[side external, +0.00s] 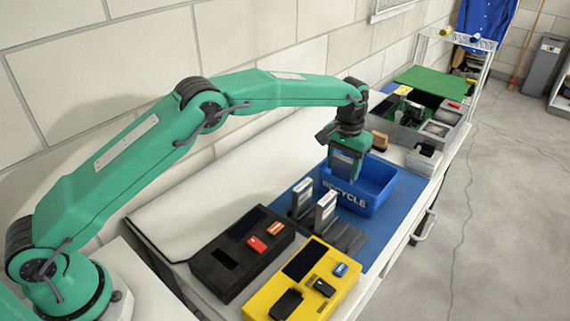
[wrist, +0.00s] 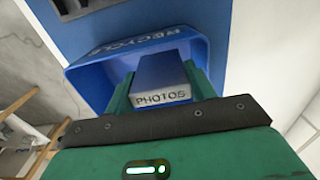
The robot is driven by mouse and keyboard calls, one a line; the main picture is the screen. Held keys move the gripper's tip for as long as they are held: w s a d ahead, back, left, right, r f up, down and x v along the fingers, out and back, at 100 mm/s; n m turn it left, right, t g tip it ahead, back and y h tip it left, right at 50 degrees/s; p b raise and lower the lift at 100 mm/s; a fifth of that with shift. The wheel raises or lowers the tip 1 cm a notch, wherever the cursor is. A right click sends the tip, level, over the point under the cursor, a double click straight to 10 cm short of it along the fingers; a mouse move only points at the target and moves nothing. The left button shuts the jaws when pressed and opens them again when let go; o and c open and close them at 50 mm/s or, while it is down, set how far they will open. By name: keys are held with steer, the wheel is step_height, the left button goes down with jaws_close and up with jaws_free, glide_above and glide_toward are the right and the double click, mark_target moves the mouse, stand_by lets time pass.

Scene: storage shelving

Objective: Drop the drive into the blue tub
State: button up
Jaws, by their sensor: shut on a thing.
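In the wrist view the drive (wrist: 162,80) sits between the green fingers of my gripper (wrist: 163,88), with a pale end marked "PHOTOS". The blue tub (side external: 372,207), marked "RECYCLE", stands on a blue mat. My gripper holds the drive over the tub's left part, as seen in the side view. The tub (wrist: 85,80) lies beyond and around the drive in the wrist view. The drive's lower end may dip below the rim; I cannot tell exactly.
Two more grey drives (side external: 326,209) stand upright in a dark rack (side external: 350,238) in front of the tub. A black case (side external: 213,268) and a yellow case (side external: 270,298) lie nearer. A grey divided bin (side external: 405,137) stands behind the tub.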

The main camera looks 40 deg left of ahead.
steer(key=shift+f, duration=0.6)
steer(key=o, duration=1.2)
steer(key=shift+r, duration=0.1)
step_height(320, 180, up, 12)
steer(key=shift+r, duration=0.5)
steer(key=shift+r, duration=0.1)
